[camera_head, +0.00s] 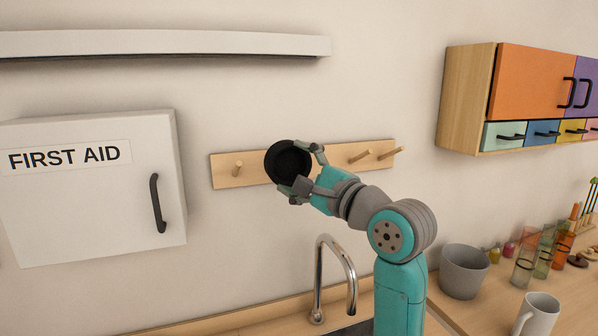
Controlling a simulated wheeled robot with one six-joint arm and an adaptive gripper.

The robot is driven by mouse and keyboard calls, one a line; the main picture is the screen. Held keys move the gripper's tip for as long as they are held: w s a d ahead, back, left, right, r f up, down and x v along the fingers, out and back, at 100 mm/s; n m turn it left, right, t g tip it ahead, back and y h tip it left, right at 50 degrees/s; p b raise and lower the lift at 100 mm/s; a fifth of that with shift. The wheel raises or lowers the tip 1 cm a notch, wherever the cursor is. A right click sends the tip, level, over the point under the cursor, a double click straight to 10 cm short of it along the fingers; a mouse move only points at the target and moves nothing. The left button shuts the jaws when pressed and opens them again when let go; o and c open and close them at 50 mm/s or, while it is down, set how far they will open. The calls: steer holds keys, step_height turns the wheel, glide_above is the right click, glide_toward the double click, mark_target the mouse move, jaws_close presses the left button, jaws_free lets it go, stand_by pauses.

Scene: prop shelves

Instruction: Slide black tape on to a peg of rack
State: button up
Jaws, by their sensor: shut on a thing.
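The black tape (288,161) is a dark round roll held up in front of the wooden rack. My gripper (303,170) is shut on the tape at its right side, with one finger above and one below. The rack (224,173) is a pale wood board on the wall.
A white first aid cabinet (95,190) hangs at the left and a shelf (165,45) above. A faucet (330,270) rises below the rack. A grey pot (463,272) and a white mug (538,315) stand on the right counter. A colourful cabinet (535,85) hangs upper right.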

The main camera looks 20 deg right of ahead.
mark_target(294, 178)
steer(key=shift+w+f, duration=0.15)
steer(key=shift+w, duration=1.15)
steer(key=w+f, duration=0.2)
steer(key=shift+w+f, duration=0.1)
steer(key=shift+w, duration=0.2)
steer(key=shift+w+f, duration=0.25)
steer(key=shift+f, duration=0.55)
steer(key=shift+f, duration=0.1)
steer(key=shift+f, duration=0.2)
steer(key=shift+c, duration=1.1)
steer(key=o, duration=1.3)
steer(key=shift+w, duration=0.1)
steer(key=shift+r, duration=0.15)
steer(key=shift+r, duration=0.1)
